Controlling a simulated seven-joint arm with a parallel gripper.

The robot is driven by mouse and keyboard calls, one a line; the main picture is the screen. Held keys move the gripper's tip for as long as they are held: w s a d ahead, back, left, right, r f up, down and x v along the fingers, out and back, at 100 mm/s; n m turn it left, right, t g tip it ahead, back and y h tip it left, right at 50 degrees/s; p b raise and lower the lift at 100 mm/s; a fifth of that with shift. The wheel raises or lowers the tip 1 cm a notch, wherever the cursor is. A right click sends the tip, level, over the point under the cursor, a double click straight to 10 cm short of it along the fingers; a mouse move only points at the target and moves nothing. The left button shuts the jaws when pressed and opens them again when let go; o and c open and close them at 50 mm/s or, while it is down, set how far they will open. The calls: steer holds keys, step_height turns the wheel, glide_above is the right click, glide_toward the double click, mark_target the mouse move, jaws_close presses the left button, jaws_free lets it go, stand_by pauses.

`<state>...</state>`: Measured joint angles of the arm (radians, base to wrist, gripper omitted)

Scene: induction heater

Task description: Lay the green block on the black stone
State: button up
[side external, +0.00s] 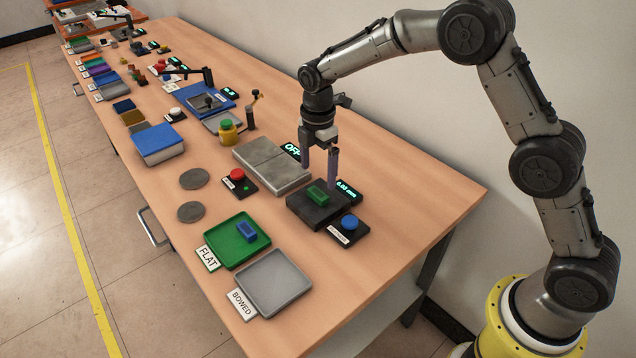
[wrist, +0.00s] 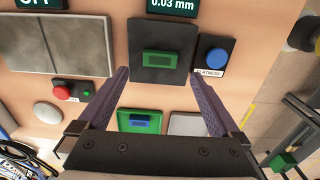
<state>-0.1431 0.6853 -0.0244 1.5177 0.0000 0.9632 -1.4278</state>
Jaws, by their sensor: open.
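The green block (side external: 318,195) lies flat on top of the black stone (side external: 302,208), near its middle. In the wrist view the green block (wrist: 164,58) shows whole, with bare dark stone (wrist: 164,34) around it. My gripper (side external: 320,170) is above the stone, its two fingers apart and pointing down. In the wrist view the fingers of my gripper (wrist: 163,82) are wide apart with nothing between them. The gripper appears clear of the block.
A blue button (side external: 349,222) labelled flatness and a 0.03 mm display (side external: 347,190) adjoin the stone. Grey plates (side external: 270,163) and a red button (side external: 237,174) stand left. A green tray (side external: 222,246) labelled FLAT holds a blue block (side external: 246,232). A grey tray (side external: 275,285) is labelled BOWED.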

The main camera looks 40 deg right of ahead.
mark_target(318, 193)
steer(key=s+d+r+m+t, duration=0.35)
steer(key=s+r+m, duration=0.45)
steer(key=s+r, duration=0.85)
steer(key=s+d+m+t, duration=0.1)
steer(key=s+d+m, duration=0.1)
steer(key=s+m, duration=0.3)
steer(key=s+d+m+t, duration=0.1)
steer(key=s+m, duration=0.4)
steer(key=s, duration=0.7)
steer(key=shift+s+d, duration=0.2)
steer(key=shift+d, duration=0.15)
steer(key=shift+c, duration=0.2)
stand_by(0.4)
